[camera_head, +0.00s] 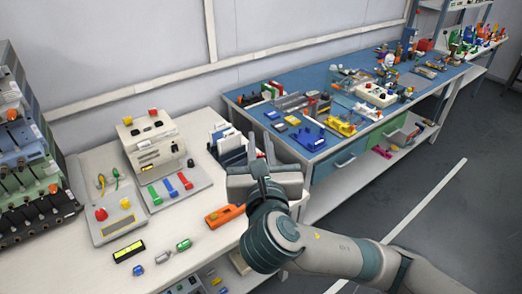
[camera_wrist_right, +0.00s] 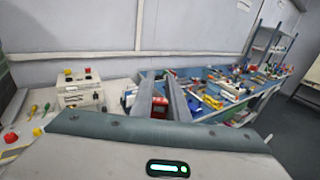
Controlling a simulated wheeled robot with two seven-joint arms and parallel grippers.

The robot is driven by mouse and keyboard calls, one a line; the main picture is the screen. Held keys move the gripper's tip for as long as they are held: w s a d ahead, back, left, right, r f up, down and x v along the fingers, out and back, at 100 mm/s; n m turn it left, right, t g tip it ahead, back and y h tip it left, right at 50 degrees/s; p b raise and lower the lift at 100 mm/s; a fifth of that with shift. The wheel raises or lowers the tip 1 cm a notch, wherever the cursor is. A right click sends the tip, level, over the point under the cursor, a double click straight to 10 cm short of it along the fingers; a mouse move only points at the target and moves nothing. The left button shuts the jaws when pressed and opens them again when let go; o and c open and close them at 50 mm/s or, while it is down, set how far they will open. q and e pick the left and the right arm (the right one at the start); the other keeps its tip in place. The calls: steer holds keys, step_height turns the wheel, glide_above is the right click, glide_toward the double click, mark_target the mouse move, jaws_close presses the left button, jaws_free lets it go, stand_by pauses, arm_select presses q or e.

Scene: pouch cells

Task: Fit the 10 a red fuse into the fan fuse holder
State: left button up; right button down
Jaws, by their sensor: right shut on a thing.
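My right gripper (camera_head: 261,147) is raised above the right end of the cream bench, its two fingers pointing up and away. In the right wrist view, a small red piece, which looks like the red fuse (camera_wrist_right: 159,106), shows between the fingers of my right gripper (camera_wrist_right: 158,88). The fuse does not show clearly in the head view. A cream unit (camera_head: 152,145) with knobs stands on the bench, with green, red and blue pieces on its base plate (camera_head: 172,187). I cannot tell which part is the fan fuse holder. My left gripper is not in view.
An orange tool (camera_head: 224,215) lies at the bench's front edge. Blue-and-white folders (camera_head: 229,146) stand near my right gripper. A panel with a red button (camera_head: 101,214) lies at left. A crowded blue-topped table (camera_head: 245,97) stands at the back right.

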steer(key=shift+r+m+h, duration=0.35)
steer(key=shift+m+h, duration=0.05)
steer(key=shift+h, duration=0.2)
steer(key=shift+f, duration=0.15)
steer(key=s+d+f+n+g+y, duration=0.1)
steer(key=d+f+n+g+y, duration=0.1)
steer(key=f+n+g+y, duration=0.3)
steer(key=s+d+f+n+g+y, duration=0.2)
steer(key=f+n+g+y, duration=0.4)
steer(key=n+g+y, duration=0.5)
steer(key=shift+s+d+f+n+y, duration=0.2)
steer(key=shift+d+f+n+y, duration=0.1)
steer(key=shift+d+n+y, duration=0.35)
stand_by(0.7)
steer(key=shift+a, duration=0.15)
stand_by(0.5)
